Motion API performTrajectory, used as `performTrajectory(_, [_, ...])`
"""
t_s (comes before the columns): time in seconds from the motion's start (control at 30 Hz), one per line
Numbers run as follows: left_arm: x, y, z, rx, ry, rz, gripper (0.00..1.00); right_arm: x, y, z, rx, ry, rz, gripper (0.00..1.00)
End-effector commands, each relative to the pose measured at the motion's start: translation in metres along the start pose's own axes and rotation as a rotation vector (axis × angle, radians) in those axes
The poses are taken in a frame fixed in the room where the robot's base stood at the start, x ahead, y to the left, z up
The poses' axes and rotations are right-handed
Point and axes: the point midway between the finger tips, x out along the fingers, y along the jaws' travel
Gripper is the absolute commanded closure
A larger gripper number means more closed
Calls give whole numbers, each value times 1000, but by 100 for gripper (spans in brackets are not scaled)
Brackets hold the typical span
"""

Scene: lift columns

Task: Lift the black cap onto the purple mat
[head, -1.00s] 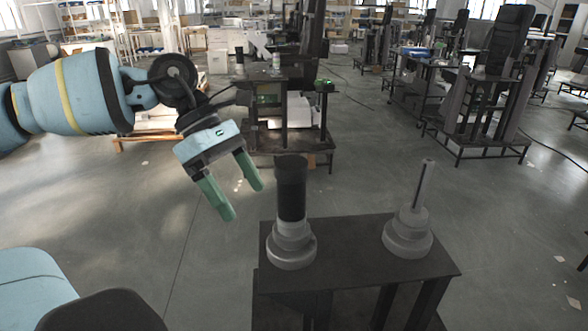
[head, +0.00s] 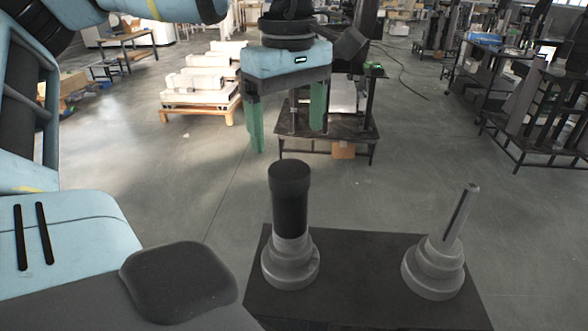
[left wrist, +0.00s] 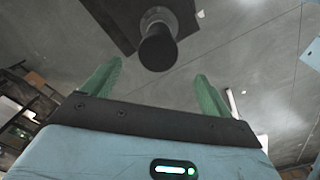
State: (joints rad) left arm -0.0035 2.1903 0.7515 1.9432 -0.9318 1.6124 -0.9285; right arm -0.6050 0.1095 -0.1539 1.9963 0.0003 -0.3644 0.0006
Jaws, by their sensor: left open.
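The black cap (head: 290,173) is the dark round top of a black cylinder that stands upright in a stepped grey base, on the left side of a dark table. It also shows in the left wrist view (left wrist: 158,51), near the top centre, between the directions of the two fingers. My left gripper (head: 288,141) is open and empty, its green fingers pointing down, above the cap in the head picture and apart from it. Its fingers also show in the left wrist view (left wrist: 158,72). No purple mat shows. My right gripper is not in view.
A second stepped grey base (head: 434,272) with a thin slotted post stands to the right on the same dark table (head: 365,285). Behind are a workbench (head: 350,135) and a pallet with white blocks (head: 200,103). Grey floor around the table is open.

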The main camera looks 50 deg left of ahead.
Motion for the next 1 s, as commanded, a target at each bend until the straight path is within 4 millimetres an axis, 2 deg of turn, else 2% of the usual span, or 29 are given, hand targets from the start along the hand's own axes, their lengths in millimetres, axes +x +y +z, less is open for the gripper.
performTrajectory(0.2, [21, 0, 0, 0, -1, -3, 15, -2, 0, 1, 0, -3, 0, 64])
performTrajectory(0.47, [31, 0, -1, -1, -3, -3, 15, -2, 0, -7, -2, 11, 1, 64])
performTrajectory(0.63, [52, 0, -3, 0, -4, -3, 15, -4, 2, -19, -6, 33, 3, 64])
performTrajectory(0.8, [71, 1, -3, -1, -2, -1, 15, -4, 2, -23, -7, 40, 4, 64])
performTrajectory(1.0, [76, 2, -3, -2, -2, -1, 15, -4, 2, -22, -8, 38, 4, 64])
